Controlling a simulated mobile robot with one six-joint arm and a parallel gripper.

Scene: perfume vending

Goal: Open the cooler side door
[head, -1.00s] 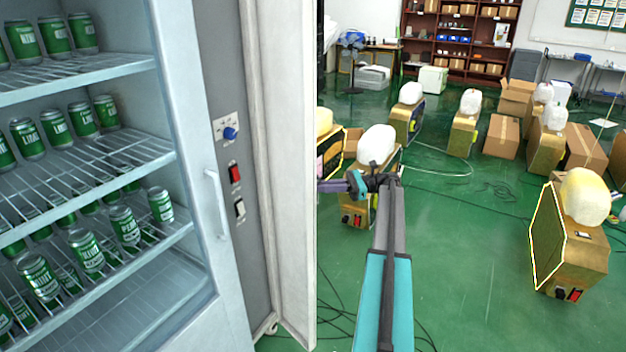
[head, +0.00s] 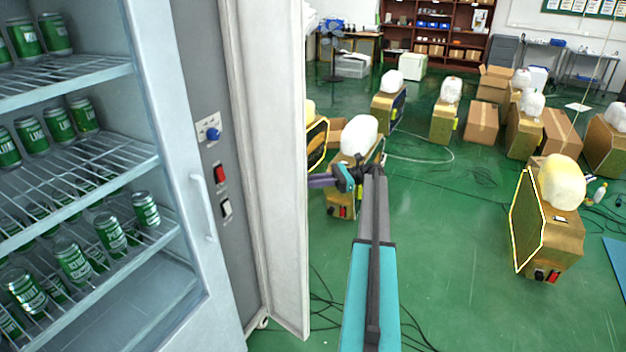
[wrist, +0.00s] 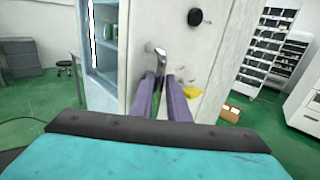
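The cooler (head: 150,80) fills the left of the head view. Its white side door (head: 275,150) stands ajar, exposing a grey switch panel (head: 215,130). The door also shows in the wrist view (wrist: 210,45), with a metal handle (wrist: 155,60) on it. My gripper (head: 318,181) is just right of the door's free edge in the head view, its tips partly hidden by that edge. In the wrist view, the two purple fingers of my gripper (wrist: 161,90) are apart, with the handle close at their tips. I cannot tell whether they touch it.
Green cans (head: 72,260) stand on the cooler's wire shelves. Brown machines with white jugs (head: 545,220) and cardboard boxes (head: 482,122) stand on the floor at right. Black cables (head: 325,310) lie near the door's foot. Green floor right of my arm is mostly clear.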

